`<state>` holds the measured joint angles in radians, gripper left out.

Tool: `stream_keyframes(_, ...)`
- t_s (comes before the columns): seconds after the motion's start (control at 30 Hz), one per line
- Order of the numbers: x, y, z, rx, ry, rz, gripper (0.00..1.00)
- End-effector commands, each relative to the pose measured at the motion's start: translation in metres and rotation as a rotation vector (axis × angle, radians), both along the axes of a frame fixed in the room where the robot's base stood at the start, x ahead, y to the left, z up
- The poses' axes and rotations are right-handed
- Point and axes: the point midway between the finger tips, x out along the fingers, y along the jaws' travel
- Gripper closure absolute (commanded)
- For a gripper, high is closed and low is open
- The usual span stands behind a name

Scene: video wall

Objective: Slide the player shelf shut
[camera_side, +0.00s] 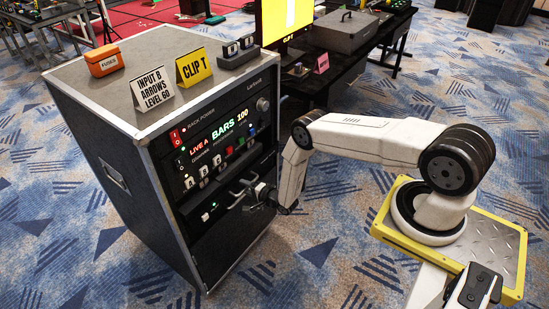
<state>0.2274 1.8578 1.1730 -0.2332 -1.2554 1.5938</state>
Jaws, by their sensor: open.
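The player shelf (207,215) appears to be the dark unit low in the front of the black rack case (100,176). It carries a small green light, and metal handle bars (241,189) show near its right side. How far the shelf stands out is hard to tell. My gripper (256,194) is open at the front of the rack, close to the handle bars and just right of them. I cannot tell whether it touches them. The gripper and wrist hide part of the rack's lower right front.
Above the shelf are a panel with colored buttons (229,151) and a lit display reading BARS 100 (228,128). An orange box (103,60), a white card (152,88) and a yellow card (194,67) stand on top. A black table (345,72) is behind.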

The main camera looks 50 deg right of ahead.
Motion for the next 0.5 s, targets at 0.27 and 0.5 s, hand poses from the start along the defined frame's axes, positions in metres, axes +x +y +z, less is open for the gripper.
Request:
stream_keyframes(0.27,-0.0001,0.0002,-0.0001,0.0,0.0,0.0,0.72)
stream_keyframes(0.5,-0.0001,0.0001,0.0,0.0,0.0,0.0,1.0)
